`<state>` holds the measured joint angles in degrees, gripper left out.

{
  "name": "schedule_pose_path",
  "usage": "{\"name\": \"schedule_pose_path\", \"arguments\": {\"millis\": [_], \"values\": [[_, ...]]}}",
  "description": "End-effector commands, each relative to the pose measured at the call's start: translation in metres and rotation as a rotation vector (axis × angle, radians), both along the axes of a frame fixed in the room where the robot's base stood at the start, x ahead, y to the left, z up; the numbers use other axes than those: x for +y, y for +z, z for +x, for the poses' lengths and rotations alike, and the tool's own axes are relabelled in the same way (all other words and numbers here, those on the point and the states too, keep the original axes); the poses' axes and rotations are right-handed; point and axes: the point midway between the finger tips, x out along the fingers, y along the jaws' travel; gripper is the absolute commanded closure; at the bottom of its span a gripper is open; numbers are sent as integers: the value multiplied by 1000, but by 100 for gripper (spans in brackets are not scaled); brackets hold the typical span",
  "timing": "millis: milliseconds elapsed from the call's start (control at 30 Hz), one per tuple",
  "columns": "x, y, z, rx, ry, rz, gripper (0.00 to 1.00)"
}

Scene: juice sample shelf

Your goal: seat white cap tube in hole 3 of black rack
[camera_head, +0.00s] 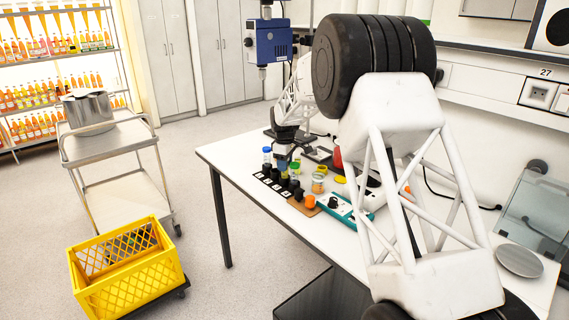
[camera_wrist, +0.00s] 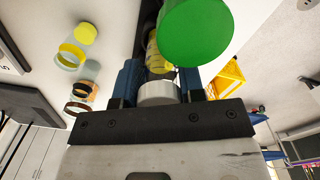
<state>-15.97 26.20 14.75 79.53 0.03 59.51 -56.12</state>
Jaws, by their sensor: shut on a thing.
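My gripper (camera_wrist: 160,76) is shut on the white cap tube (camera_wrist: 158,93). The white cap sits between the two blue fingers in the wrist view. A yellowish tube body (camera_wrist: 155,55) shows beyond the cap, partly hidden by a large green cap (camera_wrist: 197,30) close to the camera. In the head view my gripper (camera_head: 283,150) is low over the table, close behind the black rack (camera_head: 272,183). The rack is a row of dark blocks with white labels. Which hole is number 3, and whether the held tube touches the rack, I cannot tell.
A blue-capped tube (camera_head: 267,153) stands at the rack's far end. Black caps (camera_head: 298,194), an orange cap (camera_head: 310,201), an amber jar (camera_head: 318,183) and a teal device (camera_head: 345,209) crowd the right. The table's left front (camera_head: 235,160) is clear. A yellow crate (camera_head: 125,268) stands on the floor.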

Motion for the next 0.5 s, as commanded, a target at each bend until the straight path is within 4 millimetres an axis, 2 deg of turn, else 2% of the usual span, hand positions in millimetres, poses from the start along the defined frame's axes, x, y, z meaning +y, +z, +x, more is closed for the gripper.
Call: {"name": "schedule_pose_path", "arguments": {"millis": [333, 367, 500], "values": [[0, -3, 0, 0, 0, 0, 91], [0, -3, 0, 0, 0, 0, 59], [0, -3, 0, 0, 0, 0, 38]]}}
